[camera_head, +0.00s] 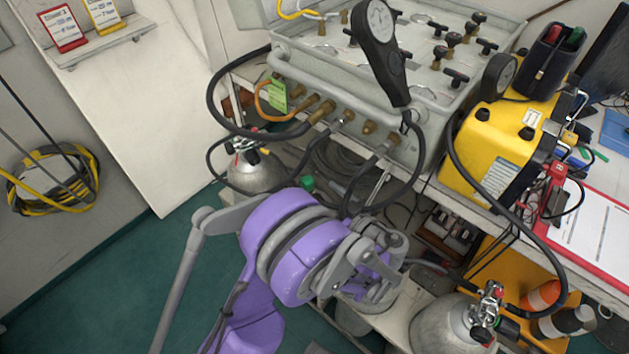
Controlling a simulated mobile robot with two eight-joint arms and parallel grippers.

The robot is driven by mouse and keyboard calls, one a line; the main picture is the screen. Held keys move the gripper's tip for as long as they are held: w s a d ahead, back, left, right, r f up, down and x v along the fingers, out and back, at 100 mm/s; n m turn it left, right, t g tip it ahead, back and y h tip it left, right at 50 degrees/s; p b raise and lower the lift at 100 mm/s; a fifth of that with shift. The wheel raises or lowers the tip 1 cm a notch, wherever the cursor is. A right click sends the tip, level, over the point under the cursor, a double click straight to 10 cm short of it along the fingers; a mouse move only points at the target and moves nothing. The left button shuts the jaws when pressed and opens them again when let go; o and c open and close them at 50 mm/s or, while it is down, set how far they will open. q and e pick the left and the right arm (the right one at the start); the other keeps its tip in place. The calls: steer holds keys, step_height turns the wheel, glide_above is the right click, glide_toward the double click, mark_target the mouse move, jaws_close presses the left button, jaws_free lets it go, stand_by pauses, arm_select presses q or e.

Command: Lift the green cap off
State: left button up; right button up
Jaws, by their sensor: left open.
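A small green cap (307,184) shows below the front edge of the air panel, just above my purple left arm. What it sits on is hidden behind my arm and the nearby hoses. My left gripper (372,262) is at the centre of the view, below and to the right of the cap in the picture, with a visible gap to it. It is open, and its fingertips are hard to make out against the grey parts. I see nothing held in it. My right gripper is not in view.
The grey air panel (340,78) with gauges, valves and hanging black hoses stands above. A gas cylinder (255,172) is left of the cap, another (445,325) at the lower right. A yellow case (500,145) is right. Green floor (130,285) is clear at left.

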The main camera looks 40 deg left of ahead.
mark_target(312, 183)
arm_select(q)
steer(key=x, duration=0.5)
steer(key=shift+a, duration=0.1)
steer(key=shift+r+b+x, duration=0.15)
steer(key=shift+x, duration=1.25)
steer(key=shift+r+b+x, duration=0.15)
steer(key=shift+x, duration=1.25)
steer(key=shift+s, duration=0.1)
steer(key=shift+c, duration=0.4)
jaws_close()
